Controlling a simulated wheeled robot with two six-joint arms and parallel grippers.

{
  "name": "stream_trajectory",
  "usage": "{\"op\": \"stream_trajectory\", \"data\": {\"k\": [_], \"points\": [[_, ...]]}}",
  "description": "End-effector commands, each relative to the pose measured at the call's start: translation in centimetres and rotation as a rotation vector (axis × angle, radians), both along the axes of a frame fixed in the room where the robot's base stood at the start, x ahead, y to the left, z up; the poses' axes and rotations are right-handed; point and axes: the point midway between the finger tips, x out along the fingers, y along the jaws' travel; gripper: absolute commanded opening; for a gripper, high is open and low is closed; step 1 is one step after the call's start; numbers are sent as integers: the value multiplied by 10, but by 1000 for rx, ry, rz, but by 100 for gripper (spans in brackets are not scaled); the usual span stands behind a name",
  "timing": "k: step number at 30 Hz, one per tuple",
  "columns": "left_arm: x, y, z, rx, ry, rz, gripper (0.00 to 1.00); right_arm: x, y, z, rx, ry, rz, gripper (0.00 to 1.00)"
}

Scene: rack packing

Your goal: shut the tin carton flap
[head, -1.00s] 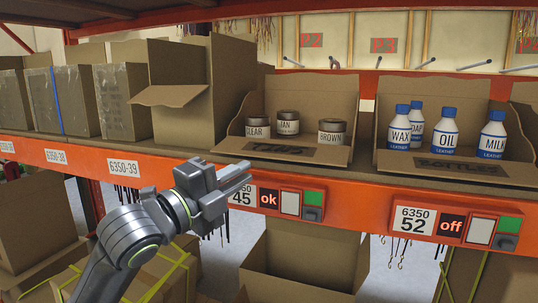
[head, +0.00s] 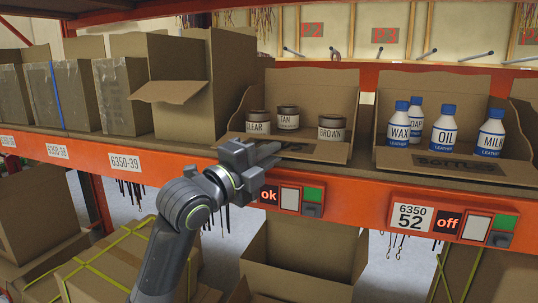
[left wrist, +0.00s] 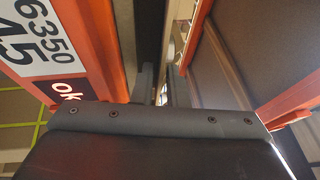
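The tin carton (head: 318,104) is an open brown box on the orange-edged shelf, holding three tins: CLEAR (head: 258,122), TAN (head: 287,117) and BROWN (head: 331,127). Its labelled front flap (head: 325,152) is folded down and lies outward over the shelf; my gripper hides its left part. My left gripper (head: 268,153) is in front of the shelf edge at the flap's left front. In the left wrist view its two fingers (left wrist: 162,88) stand apart with a narrow, empty gap. My right gripper is not in view.
The bottle carton (head: 455,92) stands to the right with several bottles. A tall open carton (head: 180,100) stands to the left, its flap sticking out. The orange beam (head: 365,208) carries labels and button boxes. An empty carton (head: 300,265) is below.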

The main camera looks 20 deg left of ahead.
Motion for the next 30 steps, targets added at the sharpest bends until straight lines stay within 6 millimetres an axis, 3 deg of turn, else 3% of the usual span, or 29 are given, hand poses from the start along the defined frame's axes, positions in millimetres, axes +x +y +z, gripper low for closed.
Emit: {"op": "stream_trajectory", "data": {"k": [5,30], "points": [[0,0,0,0,0,0,0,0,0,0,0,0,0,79],[0,0,-1,0,2,0,0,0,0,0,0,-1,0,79]]}}
